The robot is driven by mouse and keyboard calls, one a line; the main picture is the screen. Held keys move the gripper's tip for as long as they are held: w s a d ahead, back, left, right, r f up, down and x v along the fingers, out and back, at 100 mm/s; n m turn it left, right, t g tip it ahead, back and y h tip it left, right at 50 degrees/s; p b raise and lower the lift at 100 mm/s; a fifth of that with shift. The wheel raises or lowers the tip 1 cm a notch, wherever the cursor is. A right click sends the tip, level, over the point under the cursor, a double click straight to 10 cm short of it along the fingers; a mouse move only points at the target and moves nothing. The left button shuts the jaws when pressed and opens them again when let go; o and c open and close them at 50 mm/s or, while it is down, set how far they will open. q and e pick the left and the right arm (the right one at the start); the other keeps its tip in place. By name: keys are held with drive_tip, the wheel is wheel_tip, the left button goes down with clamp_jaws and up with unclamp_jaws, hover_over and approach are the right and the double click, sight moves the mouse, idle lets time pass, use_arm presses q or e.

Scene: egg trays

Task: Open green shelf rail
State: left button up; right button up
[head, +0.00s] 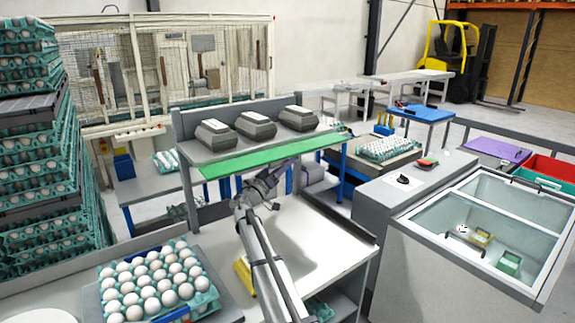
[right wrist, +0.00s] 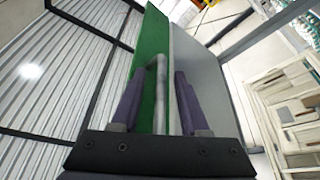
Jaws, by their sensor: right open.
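The green shelf rail (head: 272,155) runs along the front edge of the grey shelf (head: 190,152), which carries several grey egg cartons. My right gripper (head: 284,173) is just below the rail, near its middle. In the right wrist view the gripper (right wrist: 158,88) is open. The green rail (right wrist: 150,45) lies ahead of it, beside the grey shelf surface. A thin grey bent bar (right wrist: 160,85) shows between the two fingers; I cannot tell whether either finger touches it. My left gripper is not in view.
A tray of white eggs (head: 215,304) stands at the lower left. Tall stacks of egg trays (head: 72,130) rise at the far left. The white worktop (head: 320,235) under my right arm is mostly clear. A glass-topped case (head: 425,222) stands at the right.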

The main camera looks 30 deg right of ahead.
drive_tip(key=b+v, duration=0.2)
drive_tip(key=v, duration=0.5)
idle(0.4)
